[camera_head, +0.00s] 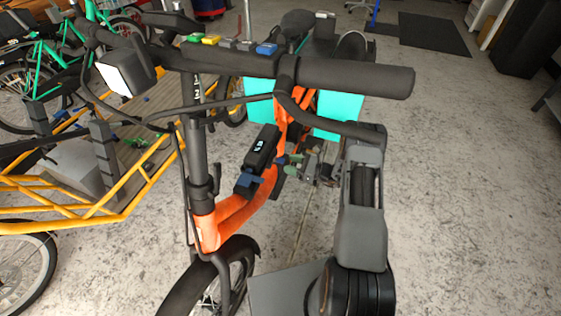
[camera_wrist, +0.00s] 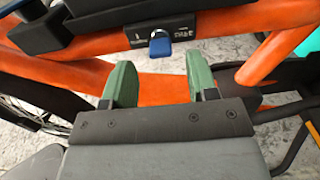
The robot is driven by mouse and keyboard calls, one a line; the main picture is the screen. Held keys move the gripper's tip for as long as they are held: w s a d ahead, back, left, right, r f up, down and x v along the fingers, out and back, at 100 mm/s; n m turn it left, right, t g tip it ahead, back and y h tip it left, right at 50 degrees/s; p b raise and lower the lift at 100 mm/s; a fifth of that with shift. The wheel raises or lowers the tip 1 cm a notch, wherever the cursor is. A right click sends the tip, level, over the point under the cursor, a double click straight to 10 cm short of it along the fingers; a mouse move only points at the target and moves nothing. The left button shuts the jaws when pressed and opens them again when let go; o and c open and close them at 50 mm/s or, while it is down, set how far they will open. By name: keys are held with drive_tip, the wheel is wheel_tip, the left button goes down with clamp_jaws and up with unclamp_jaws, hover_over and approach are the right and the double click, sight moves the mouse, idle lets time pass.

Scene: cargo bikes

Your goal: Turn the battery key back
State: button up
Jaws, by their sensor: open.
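The blue battery key (camera_wrist: 160,46) sits in a black lock plate (camera_wrist: 190,30) with small white markings on the orange frame tube. In the wrist view it lies just beyond my gripper (camera_wrist: 160,72), roughly centred between the fingers. The two green fingers are wide apart with nothing between them, and I see no contact with the key. In the head view my gripper (camera_head: 291,165) is at the right side of the frame, close to the key (camera_head: 281,160). The black battery (camera_head: 260,149), with a small lit display, lies along the orange tube.
A blue part (camera_head: 249,180) sits at the battery's lower end. The handlebar (camera_head: 340,77) and its hanging cables are above and beside my arm. The front wheel (camera_head: 200,280) is below. A yellow-framed cargo bike (camera_head: 130,195) stands at left.

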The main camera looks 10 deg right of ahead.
sight(281, 160)
drive_tip(key=shift+x, duration=2.4)
drive_tip(key=shift+c, duration=0.5)
drive_tip(key=c, duration=0.8)
